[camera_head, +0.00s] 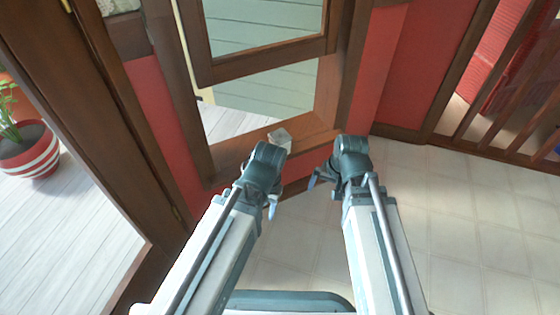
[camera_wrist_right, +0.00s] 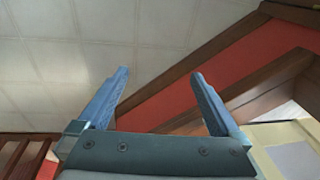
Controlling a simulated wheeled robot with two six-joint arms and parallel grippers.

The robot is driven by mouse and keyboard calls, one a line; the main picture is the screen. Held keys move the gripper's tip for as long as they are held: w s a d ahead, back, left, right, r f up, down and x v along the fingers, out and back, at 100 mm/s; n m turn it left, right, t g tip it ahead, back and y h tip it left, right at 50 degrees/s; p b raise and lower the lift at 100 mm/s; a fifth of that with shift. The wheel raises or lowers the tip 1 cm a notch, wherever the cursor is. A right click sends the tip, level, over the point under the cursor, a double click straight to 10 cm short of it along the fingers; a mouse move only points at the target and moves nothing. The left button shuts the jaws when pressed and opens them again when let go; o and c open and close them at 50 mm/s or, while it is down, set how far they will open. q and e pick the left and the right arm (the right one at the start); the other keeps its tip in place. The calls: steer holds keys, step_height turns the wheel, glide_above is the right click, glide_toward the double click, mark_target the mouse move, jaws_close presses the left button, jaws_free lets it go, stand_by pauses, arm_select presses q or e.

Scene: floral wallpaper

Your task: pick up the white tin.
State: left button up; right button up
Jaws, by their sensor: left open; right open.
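The white tin (camera_head: 280,139) is a small pale block-like thing on the brown wooden sill, in the head view. Its lower part is partly hidden behind my left wrist. My left gripper (camera_head: 262,188) is just below the tin in the picture, and its jaws are open; I cannot tell how far it is from the tin. My right gripper (camera_head: 330,176) is to the right of the tin, apart from it. In the right wrist view my right gripper (camera_wrist_right: 160,74) is open with nothing between its fingers. The tin does not show there.
A wooden-framed window (camera_head: 265,75) stands behind the sill (camera_head: 305,137). A red wall (camera_head: 395,75) and wooden railing (camera_head: 500,130) are at right. A potted plant (camera_head: 30,150) stands far left beyond a wooden frame. The tiled floor (camera_head: 470,235) is clear.

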steer(key=w+a+f+m+t+y+b, duration=0.2)
steer(key=w+f+m+b, duration=0.1)
steer(key=f+m+b, duration=0.15)
arm_select(q)
step_height(320, 180, down, 8)
steer(key=b, duration=0.1)
arm_select(e)
steer(key=w+a+r+m+t+y, duration=0.4)
steer(key=w+r+m+t, duration=0.3)
steer(key=m, duration=1.5)
step_height(320, 180, up, 2)
steer(key=shift+w+a+r+t, duration=0.3)
steer(key=shift+w+a, duration=0.4)
steer(key=shift+w, duration=0.5)
arm_select(q)
steer(key=shift+f, duration=0.15)
arm_select(e)
steer(key=shift+w+f, duration=0.1)
